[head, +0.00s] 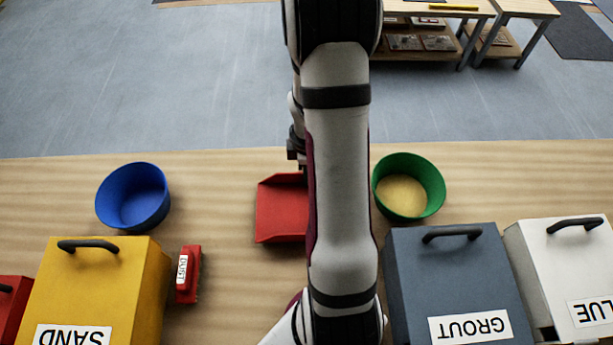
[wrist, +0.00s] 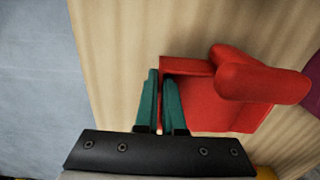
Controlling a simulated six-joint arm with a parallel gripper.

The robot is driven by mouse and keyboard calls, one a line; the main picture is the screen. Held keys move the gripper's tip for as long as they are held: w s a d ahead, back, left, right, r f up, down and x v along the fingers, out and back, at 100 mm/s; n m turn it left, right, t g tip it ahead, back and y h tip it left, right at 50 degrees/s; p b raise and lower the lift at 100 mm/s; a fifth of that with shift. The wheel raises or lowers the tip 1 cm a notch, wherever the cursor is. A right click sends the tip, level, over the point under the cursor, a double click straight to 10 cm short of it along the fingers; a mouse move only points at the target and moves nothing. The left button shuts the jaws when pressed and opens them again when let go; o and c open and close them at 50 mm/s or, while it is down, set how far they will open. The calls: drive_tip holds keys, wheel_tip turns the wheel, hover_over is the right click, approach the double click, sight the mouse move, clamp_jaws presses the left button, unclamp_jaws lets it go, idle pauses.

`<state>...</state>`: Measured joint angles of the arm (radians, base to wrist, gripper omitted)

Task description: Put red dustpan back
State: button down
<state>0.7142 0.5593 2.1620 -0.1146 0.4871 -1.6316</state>
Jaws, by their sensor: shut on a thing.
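The red dustpan (head: 280,212) is in the middle of the wooden table in the head view, its right part hidden behind my arm. In the wrist view the dustpan (wrist: 205,108) shows its pan and its thick rounded handle (wrist: 258,78) on the right. My gripper (wrist: 161,80) has its green fingers close together at the pan's left edge, shut on the dustpan there, away from the handle. In the head view my gripper (head: 297,160) is partly hidden at the pan's far edge. I cannot tell whether the pan touches the table.
A blue bowl (head: 133,197) is left and a green bowl (head: 408,187) with tan contents is right. Nearer stand a yellow SAND box (head: 112,285), a small red DUST block (head: 188,274), a grey GROUT box (head: 450,285) and a white box (head: 560,265). Table between blue bowl and dustpan is clear.

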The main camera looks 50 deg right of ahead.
drive_tip(key=shift+f, duration=1)
drive_tip(key=c, duration=1)
unclamp_jaws()
drive_tip(key=shift+f, duration=0.1)
wheel_tip(320, 180, up, 12)
drive_tip(key=shift+r, duration=0.2)
drive_tip(key=s+a+r+m, duration=0.3)
drive_tip(key=s+a+m, duration=0.1)
drive_tip(key=a, duration=0.4)
drive_tip(key=s+a+r+m+y, duration=0.1)
drive_tip(key=s+a+m, duration=0.3)
drive_tip(key=a, duration=0.4)
drive_tip(key=s+a+r+m, duration=0.4)
drive_tip(key=a+m, duration=0.2)
drive_tip(key=a, duration=0.2)
drive_tip(key=shift+a+r+m+y, duration=0.3)
drive_tip(key=shift+a+y, duration=0.1)
